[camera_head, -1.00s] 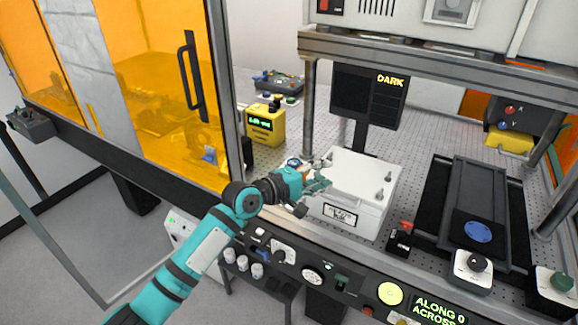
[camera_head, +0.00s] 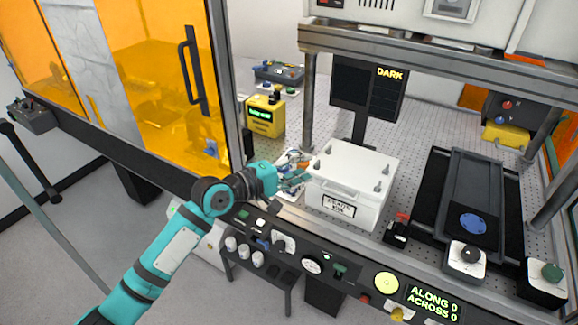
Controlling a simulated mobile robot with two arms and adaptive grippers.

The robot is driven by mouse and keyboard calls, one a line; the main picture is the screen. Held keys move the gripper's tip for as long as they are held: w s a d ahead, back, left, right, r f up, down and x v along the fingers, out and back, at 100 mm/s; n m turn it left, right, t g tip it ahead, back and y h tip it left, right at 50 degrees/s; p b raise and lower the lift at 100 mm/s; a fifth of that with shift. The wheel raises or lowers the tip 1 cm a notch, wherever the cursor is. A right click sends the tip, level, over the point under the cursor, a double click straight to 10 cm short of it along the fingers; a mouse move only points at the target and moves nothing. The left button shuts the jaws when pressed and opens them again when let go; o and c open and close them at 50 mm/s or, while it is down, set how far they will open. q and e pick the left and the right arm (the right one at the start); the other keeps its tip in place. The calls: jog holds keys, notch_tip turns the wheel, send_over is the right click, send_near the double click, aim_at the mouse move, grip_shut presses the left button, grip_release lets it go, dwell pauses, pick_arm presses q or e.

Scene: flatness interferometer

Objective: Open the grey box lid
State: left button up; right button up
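The grey box (camera_head: 338,209) stands on the perforated table in the middle, with a label on its front. Its pale lid (camera_head: 355,166) lies flat on top, closed, with small knobs near its corners and a handle along the front edge. My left gripper (camera_head: 305,170) is at the box's left side, near the lid's left edge. Its fingers look spread apart, with nothing seen between them. I cannot tell whether a finger touches the box. My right gripper is not in view.
A control panel with knobs (camera_head: 312,264) runs along the front. A black stage with a blue disc (camera_head: 473,223) stands to the right. A yellow device (camera_head: 264,116) is behind left. A metal frame post (camera_head: 308,100) rises behind the box. An orange-windowed door (camera_head: 165,90) is at left.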

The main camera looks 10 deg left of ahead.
pick_arm(q)
jog(key=shift+s+a+r, duration=0.75)
jog(key=shift+s+a, duration=0.25)
jog(key=shift+s, duration=0.1)
